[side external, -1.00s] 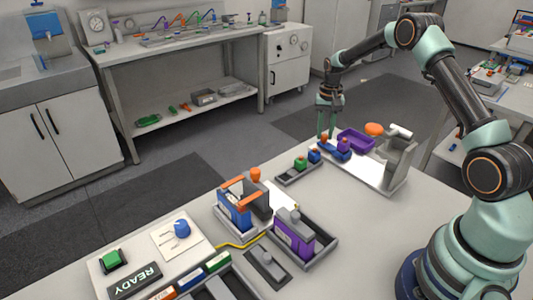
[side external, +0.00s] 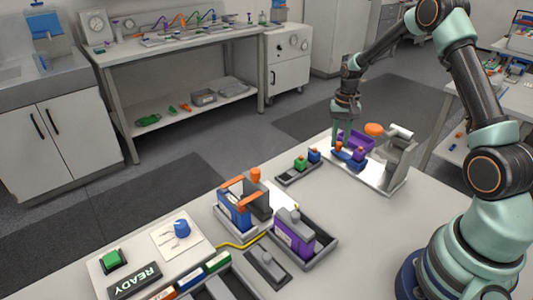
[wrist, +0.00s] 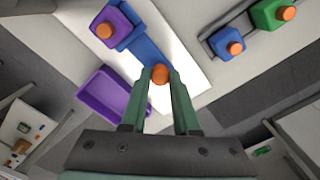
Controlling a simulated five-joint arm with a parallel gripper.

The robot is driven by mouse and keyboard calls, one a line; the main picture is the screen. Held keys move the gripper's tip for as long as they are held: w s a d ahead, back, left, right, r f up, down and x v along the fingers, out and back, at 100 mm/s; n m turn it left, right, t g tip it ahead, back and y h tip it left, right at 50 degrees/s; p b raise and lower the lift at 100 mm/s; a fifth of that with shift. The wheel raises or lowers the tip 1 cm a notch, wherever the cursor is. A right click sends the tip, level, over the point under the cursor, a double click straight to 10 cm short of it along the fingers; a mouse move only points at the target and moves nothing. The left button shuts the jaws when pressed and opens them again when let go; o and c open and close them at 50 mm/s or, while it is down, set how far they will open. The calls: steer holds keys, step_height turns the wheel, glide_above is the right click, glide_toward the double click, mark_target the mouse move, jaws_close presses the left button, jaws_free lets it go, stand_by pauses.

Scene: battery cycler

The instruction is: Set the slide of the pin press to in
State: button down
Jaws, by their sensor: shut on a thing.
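The pin press (side external: 397,160) stands at the right of the table, a grey frame on a pale base plate. Its blue slide (side external: 347,156) lies on the plate and also shows in the wrist view (wrist: 143,46). A purple block (side external: 360,154) with an orange top sits on the slide's press-side end; it is at top left in the wrist view (wrist: 115,20). My gripper (side external: 341,142) points down over the slide's outer end. In the wrist view its green fingertips (wrist: 161,80) are shut on the slide's orange knob (wrist: 160,73).
A purple tray (wrist: 103,97) lies beside the slide. A dark rack with a green block (side external: 300,163) and a blue block (side external: 314,155) stands to the left of the press. An orange knob (side external: 374,129) and a white bar (side external: 400,132) are at the press's top.

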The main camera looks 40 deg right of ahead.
mark_target(346, 155)
steer(key=shift+s+r, duration=0.1)
steer(key=shift+s, duration=1.45)
steer(key=c, duration=0.7)
jaws_free()
steer(key=shift+o, duration=0.2)
step_height(346, 155, up, 12)
